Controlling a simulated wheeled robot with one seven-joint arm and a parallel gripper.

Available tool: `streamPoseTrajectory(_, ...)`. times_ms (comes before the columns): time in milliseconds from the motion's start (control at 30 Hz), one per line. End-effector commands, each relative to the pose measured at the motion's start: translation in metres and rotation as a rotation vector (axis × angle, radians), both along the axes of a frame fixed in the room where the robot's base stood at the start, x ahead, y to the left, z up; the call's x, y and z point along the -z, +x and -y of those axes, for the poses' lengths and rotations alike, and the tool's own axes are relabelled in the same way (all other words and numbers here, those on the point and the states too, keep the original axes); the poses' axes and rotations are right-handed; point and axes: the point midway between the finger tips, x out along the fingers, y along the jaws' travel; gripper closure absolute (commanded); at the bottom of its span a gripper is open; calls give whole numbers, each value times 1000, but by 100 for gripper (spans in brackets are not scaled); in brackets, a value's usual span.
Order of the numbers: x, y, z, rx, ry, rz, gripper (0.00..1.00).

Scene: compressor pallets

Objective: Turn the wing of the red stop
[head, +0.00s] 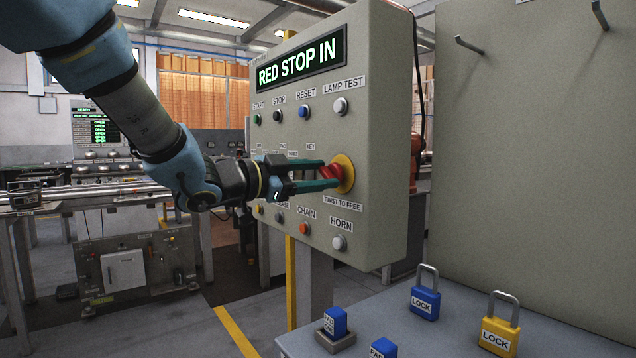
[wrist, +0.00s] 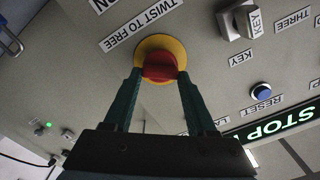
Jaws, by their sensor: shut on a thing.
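The red stop (head: 333,172) is a red knob on a yellow round base, set on the right side of a grey control panel (head: 385,120). A "TWIST TO FREE" label is below it, and the panel's display reads "RED STOP IN". My gripper (head: 326,174) reaches in from the left with its two green fingers at the knob. In the wrist view the red stop (wrist: 159,66) sits between the fingertips (wrist: 158,74), one finger on each side. My gripper is shut on it. The knob's wing is partly hidden by the fingers.
Other buttons surround it: a white lamp test button (head: 340,106) above and a white horn button (head: 338,243) below. A blue padlock (head: 425,295) and a yellow padlock (head: 499,325) stand on the table at lower right. A key switch (wrist: 238,22) is near the stop.

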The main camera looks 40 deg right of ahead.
Motion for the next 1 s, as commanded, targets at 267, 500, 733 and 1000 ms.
streamPoseTrajectory(267, 0, 0, 0, 1, 0, 16, 99)
streamPoseTrajectory(500, 0, 0, 0, 0, -1, 15, 39)
streamPoseTrajectory(733, 0, 0, 0, 0, -1, 14, 13)
streamPoseTrajectory(1000, 0, 0, -1, 0, -1, 14, 12)
